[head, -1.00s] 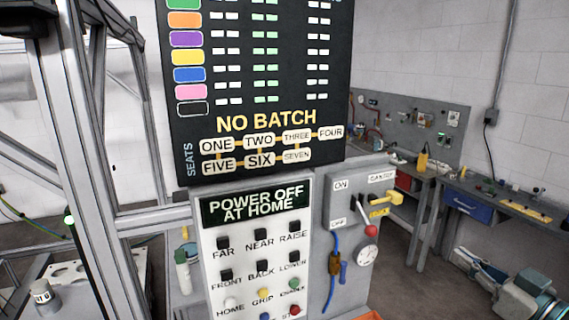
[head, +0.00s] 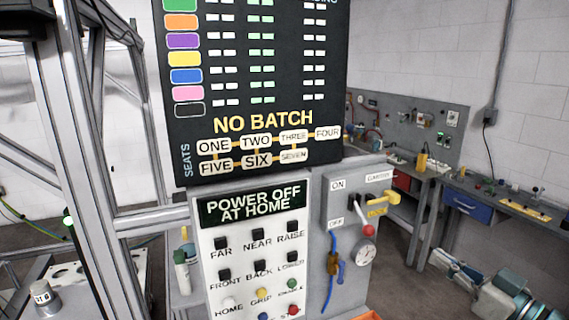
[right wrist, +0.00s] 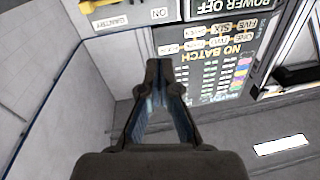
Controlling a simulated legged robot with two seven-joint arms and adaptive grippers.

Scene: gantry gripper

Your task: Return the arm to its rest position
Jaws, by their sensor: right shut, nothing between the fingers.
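My right gripper (right wrist: 158,68) shows in the right wrist view, its two dark fingers meeting at the tips with nothing between them. Beyond the fingertips are the dark batch board (right wrist: 215,62) and the power-off sign (right wrist: 225,8), apart from the gripper. I cannot make out either gripper in the head view. There the board (head: 262,60) reads NO BATCH, and the sign (head: 252,202) on the button panel reads POWER OFF AT HOME. The red-knobbed lever (head: 369,231) on the grey switch box slants down, on the side of the OFF label.
A metal frame (head: 85,150) stands at the left. A cord with a blue part (head: 333,243) hangs beside the button panel. Workbenches (head: 500,205) with tools line the back right, and a machine (head: 515,300) sits at lower right. Floor (head: 405,270) shows between.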

